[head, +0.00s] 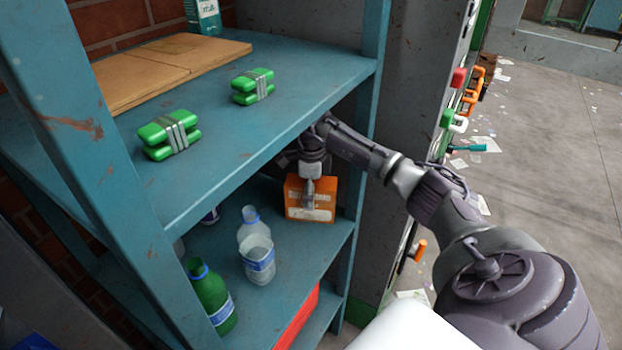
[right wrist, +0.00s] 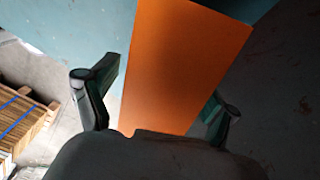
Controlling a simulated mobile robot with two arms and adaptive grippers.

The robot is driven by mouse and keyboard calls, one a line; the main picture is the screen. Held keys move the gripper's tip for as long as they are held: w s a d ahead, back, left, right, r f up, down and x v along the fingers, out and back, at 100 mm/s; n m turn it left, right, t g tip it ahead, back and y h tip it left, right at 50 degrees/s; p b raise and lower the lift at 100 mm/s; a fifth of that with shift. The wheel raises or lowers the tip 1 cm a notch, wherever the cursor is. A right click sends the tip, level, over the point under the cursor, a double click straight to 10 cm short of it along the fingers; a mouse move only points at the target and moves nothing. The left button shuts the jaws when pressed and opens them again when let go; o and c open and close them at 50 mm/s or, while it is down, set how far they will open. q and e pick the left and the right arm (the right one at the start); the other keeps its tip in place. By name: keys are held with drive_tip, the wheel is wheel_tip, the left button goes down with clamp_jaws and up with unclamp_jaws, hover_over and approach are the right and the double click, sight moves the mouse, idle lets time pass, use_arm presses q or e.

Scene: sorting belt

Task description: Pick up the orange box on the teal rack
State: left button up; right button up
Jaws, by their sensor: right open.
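The orange box (head: 322,213) stands on the middle shelf of the teal rack (head: 236,294), near the right end. My right gripper (head: 309,192) reaches under the top shelf and is in front of the box, covering part of it. In the right wrist view, the box (right wrist: 180,65) lies between the two fingers of my open right gripper (right wrist: 162,92). The left finger looks apart from the box; contact on the right side is unclear. My left gripper is not in view.
A clear bottle (head: 257,258) and a green bottle (head: 222,312) stand left of the box. Green packs (head: 168,136) and flat cardboard (head: 150,72) lie on the top shelf. A red item (head: 297,320) is lower down. A grey post (head: 380,220) stands right of the rack.

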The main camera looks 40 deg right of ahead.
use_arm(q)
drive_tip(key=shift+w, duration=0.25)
use_arm(e)
drive_tip(key=shift+f, duration=0.2)
drive_tip(key=c, duration=0.9)
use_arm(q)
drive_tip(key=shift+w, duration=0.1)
use_arm(e)
drive_tip(key=shift+c, duration=0.2)
drive_tip(key=shift+r, duration=0.1)
